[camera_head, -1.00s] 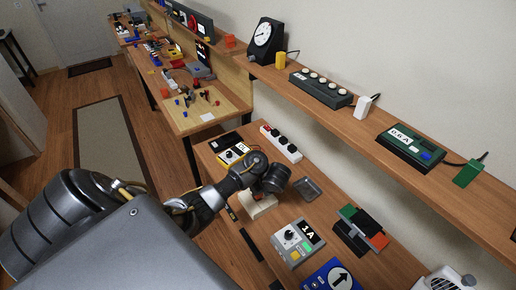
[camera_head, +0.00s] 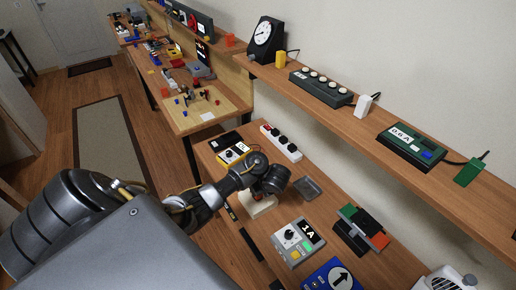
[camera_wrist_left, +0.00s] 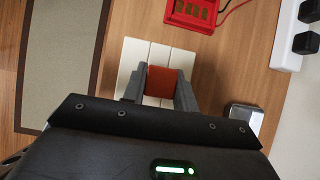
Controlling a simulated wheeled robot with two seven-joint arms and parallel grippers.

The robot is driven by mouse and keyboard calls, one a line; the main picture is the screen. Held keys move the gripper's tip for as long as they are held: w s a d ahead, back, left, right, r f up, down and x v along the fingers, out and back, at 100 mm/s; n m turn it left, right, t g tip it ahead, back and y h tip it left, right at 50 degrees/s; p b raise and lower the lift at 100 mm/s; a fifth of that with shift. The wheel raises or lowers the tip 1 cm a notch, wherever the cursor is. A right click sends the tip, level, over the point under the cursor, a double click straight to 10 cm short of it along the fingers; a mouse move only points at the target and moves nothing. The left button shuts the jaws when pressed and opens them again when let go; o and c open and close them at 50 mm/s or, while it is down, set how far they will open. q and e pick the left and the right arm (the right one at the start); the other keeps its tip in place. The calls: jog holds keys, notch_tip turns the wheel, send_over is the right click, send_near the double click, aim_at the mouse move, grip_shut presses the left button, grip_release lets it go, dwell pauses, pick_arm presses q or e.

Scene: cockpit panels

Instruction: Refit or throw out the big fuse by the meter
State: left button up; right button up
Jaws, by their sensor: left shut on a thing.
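My left gripper (camera_head: 264,192) is low over a white block (camera_head: 262,209) on the near bench. In the left wrist view its two grey fingers (camera_wrist_left: 161,85) are shut on a short, thick orange-red fuse-like piece (camera_wrist_left: 163,81). The white grooved block (camera_wrist_left: 148,55) lies behind and under this piece. I cannot tell whether the piece sits in the block or is clear of it. In the head view the wrist mostly hides it. A black dial meter (camera_head: 264,42) stands on the shelf beside a yellow cylinder (camera_head: 280,59). My right gripper is not in view.
A grey tray (camera_head: 306,188) lies right of the gripper. A grey box reading 1 A (camera_head: 297,241), a blue arrow panel (camera_head: 334,274) and a yellow device (camera_head: 233,154) share the bench. A power strip (camera_head: 281,143) lies along its back. The shelf overhangs at right.

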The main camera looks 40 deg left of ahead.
pick_arm(q)
jog(key=shift+f+b, duration=1.45)
jog(key=shift+f, duration=0.5)
jog(key=o, duration=1.1)
jog(key=shift+r, duration=0.1)
jog(key=shift+d+r+p, duration=0.25)
jog(key=shift+r+p, duration=0.15)
jog(key=shift+r, duration=0.05)
jog(key=p+v, duration=0.3)
jog(key=v, duration=0.6)
jog(key=shift+s+d+r, duration=0.2)
jog(key=shift+r, duration=0.1)
